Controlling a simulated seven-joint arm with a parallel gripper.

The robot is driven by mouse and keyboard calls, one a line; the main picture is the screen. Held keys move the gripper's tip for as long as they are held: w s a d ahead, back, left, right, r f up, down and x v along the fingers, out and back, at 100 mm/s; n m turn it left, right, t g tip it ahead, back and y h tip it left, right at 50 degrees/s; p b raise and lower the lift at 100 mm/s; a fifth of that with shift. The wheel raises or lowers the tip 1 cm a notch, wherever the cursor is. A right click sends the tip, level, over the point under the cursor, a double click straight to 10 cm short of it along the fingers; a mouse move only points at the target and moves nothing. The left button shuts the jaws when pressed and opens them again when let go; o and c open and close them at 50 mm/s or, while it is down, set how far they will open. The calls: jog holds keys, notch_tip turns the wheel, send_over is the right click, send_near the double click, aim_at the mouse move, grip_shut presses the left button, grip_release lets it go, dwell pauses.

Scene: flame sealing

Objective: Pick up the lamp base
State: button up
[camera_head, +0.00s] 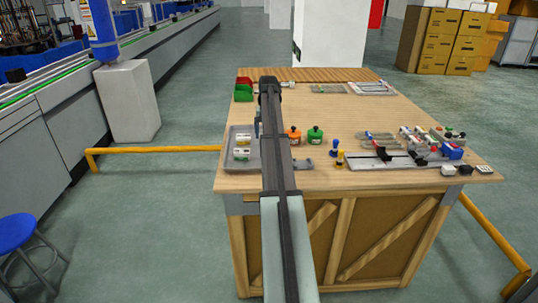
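My arm reaches forward over the wooden workbench (330,90), and its dark far end, my gripper (269,84), is over the back left part of the top. Its fingers cannot be made out, and I see nothing held. An orange pot-like vessel (294,136) and a green one (315,135), both with dark tops, stand just right of my arm near the middle of the bench. Either could be the lamp base, but I cannot tell which. My arm hides a strip of the bench from front to back.
A grey tray (232,163) lies left of my arm. Red and green bins (243,90) stand at the back left. Yellow and blue small pieces (338,157), a long grey rail (395,161) and several tools crowd the right.

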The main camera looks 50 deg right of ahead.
notch_tip(320, 180, down, 3)
jog(key=shift+f, duration=0.1)
jog(key=shift+s+a+f, duration=0.1)
jog(key=shift+s+f, duration=0.05)
jog(key=shift+f, duration=1.2)
jog(key=shift+s+f, duration=0.1)
jog(key=shift+f, duration=1.2)
jog(key=shift+c, duration=0.4)
jog(key=c, duration=0.7)
jog(key=shift+o, duration=0.2)
